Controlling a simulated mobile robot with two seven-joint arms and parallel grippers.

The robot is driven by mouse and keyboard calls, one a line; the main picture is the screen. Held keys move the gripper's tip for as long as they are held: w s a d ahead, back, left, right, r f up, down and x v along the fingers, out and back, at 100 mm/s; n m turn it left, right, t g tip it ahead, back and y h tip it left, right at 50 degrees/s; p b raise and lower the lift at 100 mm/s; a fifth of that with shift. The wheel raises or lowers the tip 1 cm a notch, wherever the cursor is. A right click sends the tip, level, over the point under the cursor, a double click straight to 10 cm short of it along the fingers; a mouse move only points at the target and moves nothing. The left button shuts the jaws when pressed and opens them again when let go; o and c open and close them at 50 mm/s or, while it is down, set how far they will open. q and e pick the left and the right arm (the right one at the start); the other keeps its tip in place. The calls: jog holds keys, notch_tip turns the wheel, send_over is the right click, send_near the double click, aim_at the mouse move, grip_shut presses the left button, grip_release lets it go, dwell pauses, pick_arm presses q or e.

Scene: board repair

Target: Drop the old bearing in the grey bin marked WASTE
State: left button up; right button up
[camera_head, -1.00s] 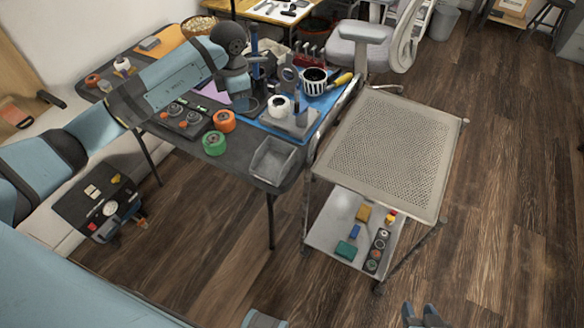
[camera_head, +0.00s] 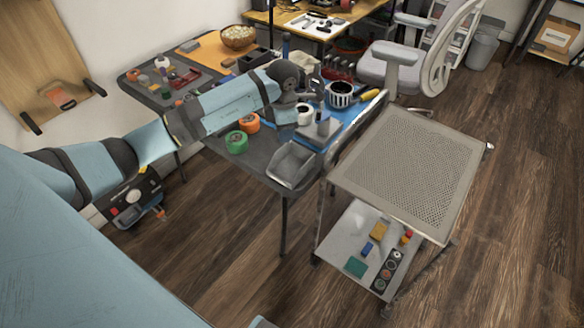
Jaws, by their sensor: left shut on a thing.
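My left arm reaches from the left over the dark worktable. My right gripper is out of view.
A white roll (camera_head: 304,116), a striped cup (camera_head: 340,94), an orange roll (camera_head: 250,123) and a green roll (camera_head: 236,142) stand around my left arm. A cart (camera_head: 405,165) with a bare perforated top is to the right. A grey bucket (camera_head: 483,52) stands on the floor behind.

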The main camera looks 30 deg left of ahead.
pick_arm(q)
notch_tip(320, 180, down, 2)
jog(key=shift+f+b, duration=0.1)
jog(key=shift+b, duration=0.3)
jog(key=shift+f, duration=0.1)
jog(key=o, duration=1)
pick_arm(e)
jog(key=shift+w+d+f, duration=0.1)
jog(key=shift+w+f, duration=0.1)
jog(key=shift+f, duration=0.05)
pick_arm(q)
jog(key=shift+r, duration=0.4)
notch_tip(320, 180, up, 13)
